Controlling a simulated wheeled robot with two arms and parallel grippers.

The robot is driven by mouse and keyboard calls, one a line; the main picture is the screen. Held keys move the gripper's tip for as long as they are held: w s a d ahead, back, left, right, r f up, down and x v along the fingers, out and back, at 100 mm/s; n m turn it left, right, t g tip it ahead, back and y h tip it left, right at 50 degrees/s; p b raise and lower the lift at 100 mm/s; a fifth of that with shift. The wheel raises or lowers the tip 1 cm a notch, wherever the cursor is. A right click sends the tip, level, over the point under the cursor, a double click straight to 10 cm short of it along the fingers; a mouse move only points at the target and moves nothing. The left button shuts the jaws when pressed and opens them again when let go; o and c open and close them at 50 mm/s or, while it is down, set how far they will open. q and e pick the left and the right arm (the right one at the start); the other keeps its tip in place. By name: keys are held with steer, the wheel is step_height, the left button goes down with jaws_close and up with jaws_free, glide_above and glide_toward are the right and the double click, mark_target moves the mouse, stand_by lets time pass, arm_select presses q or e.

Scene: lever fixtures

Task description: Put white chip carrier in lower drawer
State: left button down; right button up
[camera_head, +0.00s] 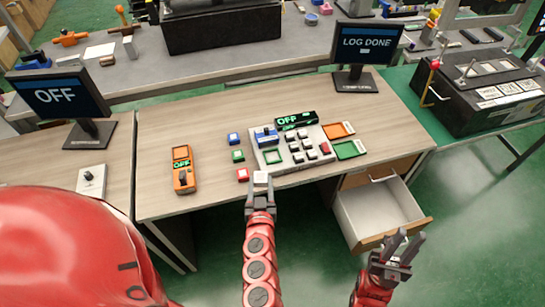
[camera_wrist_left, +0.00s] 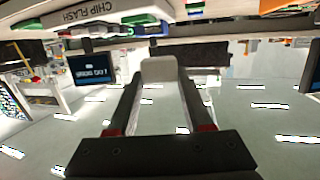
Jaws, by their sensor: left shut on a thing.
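The white chip carrier (camera_head: 261,178) is between the fingertips of my left gripper (camera_head: 260,187), at the front edge of the desk. In the left wrist view the white carrier (camera_wrist_left: 160,70) shows between the two shut-on fingers of the left gripper (camera_wrist_left: 160,82). The lower drawer (camera_head: 385,240) is pulled out below the desk's right side, and its pale inside looks empty. My right gripper (camera_head: 400,246) is in front of the drawer, near its front edge. Its fingers look apart, with nothing seen between them.
A grey chip-flashing panel (camera_head: 296,148) with buttons and a green-lit display sits on the desk. Orange (camera_head: 338,130) and green (camera_head: 349,150) trays lie right. An orange meter (camera_head: 183,169) lies left.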

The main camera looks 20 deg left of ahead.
arm_select(q)
steer(key=shift+s+f+n+y, duration=0.15)
steer(key=shift+s+f+y, duration=0.1)
steer(key=shift+f, duration=0.3)
steer(key=shift+s+f+n+y, duration=0.15)
steer(key=shift+s+f, duration=0.1)
steer(key=shift+f, duration=0.3)
steer(key=w, duration=0.4)
steer(key=w+p, duration=0.1)
steer(key=w, duration=0.1)
steer(key=shift+a, duration=0.25)
glide_above(273, 161)
steer(key=s, duration=0.1)
steer(key=shift+s+f+b, duration=0.2)
steer(key=shift+f+b, duration=0.25)
steer(key=shift+f, duration=0.2)
steer(key=shift+w+f+b, duration=0.25)
steer(key=shift+w+b, duration=0.05)
steer(key=shift+w, duration=0.2)
steer(key=shift+w+f+b, duration=0.2)
steer(key=shift+w+b, duration=0.05)
steer(key=shift+w, duration=0.2)
steer(key=shift+f+b, duration=0.55)
steer(key=shift+f, duration=0.5)
steer(key=shift+s+f+p, duration=0.15)
steer(key=shift+s+p, duration=0.05)
steer(key=shift+p, duration=0.1)
